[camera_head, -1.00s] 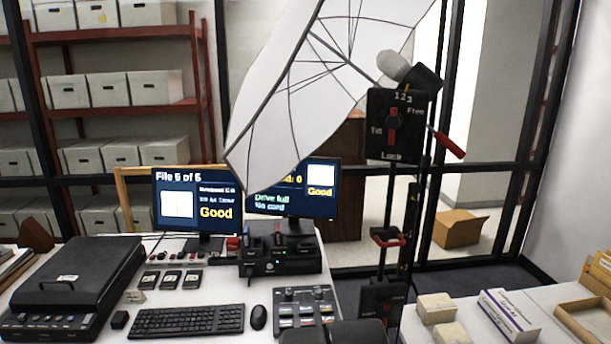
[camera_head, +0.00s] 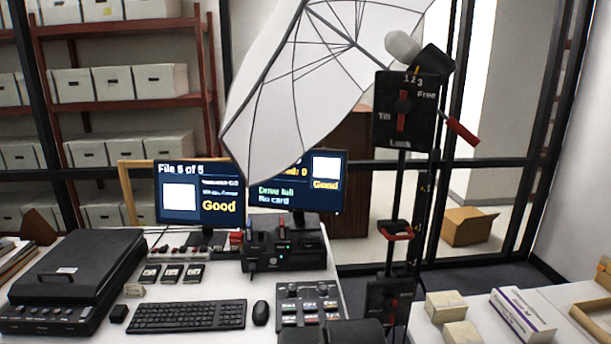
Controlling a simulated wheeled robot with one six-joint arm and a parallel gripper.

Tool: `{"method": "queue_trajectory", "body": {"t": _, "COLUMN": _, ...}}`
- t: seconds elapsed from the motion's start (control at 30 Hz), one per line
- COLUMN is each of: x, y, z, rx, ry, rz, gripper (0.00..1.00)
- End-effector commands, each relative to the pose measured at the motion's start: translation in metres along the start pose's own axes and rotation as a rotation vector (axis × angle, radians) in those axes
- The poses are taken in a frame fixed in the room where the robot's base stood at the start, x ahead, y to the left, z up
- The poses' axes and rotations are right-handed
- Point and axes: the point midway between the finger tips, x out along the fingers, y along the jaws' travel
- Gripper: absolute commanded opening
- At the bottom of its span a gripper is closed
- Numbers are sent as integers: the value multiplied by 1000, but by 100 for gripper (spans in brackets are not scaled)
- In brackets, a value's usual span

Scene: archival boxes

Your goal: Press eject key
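A black control pad (camera_head: 307,303) with several labelled keys lies on the white desk right of the mouse. Its labels are too small to read, so I cannot tell which key is eject. A black drive unit (camera_head: 285,256) with a small green light stands behind it, with red and blue parts on top. The right monitor (camera_head: 268,197) reads "Drive full" and "No card", and is partly covered by the umbrella. The left monitor (camera_head: 199,192) reads "File 5 of 5" and "Good". Dark rounded shapes at the bottom edge hide the pad's near side.
A keyboard (camera_head: 188,316), mouse (camera_head: 260,313) and several small dark cards (camera_head: 171,273) lie on the desk. A black scanner (camera_head: 75,268) stands left. A white umbrella (camera_head: 300,90) and a lever stand (camera_head: 405,110) rise behind. Small boxes (camera_head: 522,315) sit at right.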

Motion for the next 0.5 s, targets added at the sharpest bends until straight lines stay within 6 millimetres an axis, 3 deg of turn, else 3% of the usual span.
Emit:
{"method": "queue_trajectory", "body": {"t": 0.07, "x": 0, "y": 0, "z": 0, "rx": 0, "ry": 0, "rz": 0, "gripper": 67}}
{"method": "queue_trajectory", "body": {"t": 0.4, "x": 0, "y": 0, "z": 0, "rx": 0, "ry": 0, "rz": 0, "gripper": 0}}
{"method": "queue_trajectory", "body": {"t": 0.5, "x": 0, "y": 0, "z": 0, "rx": 0, "ry": 0, "rz": 0, "gripper": 0}}
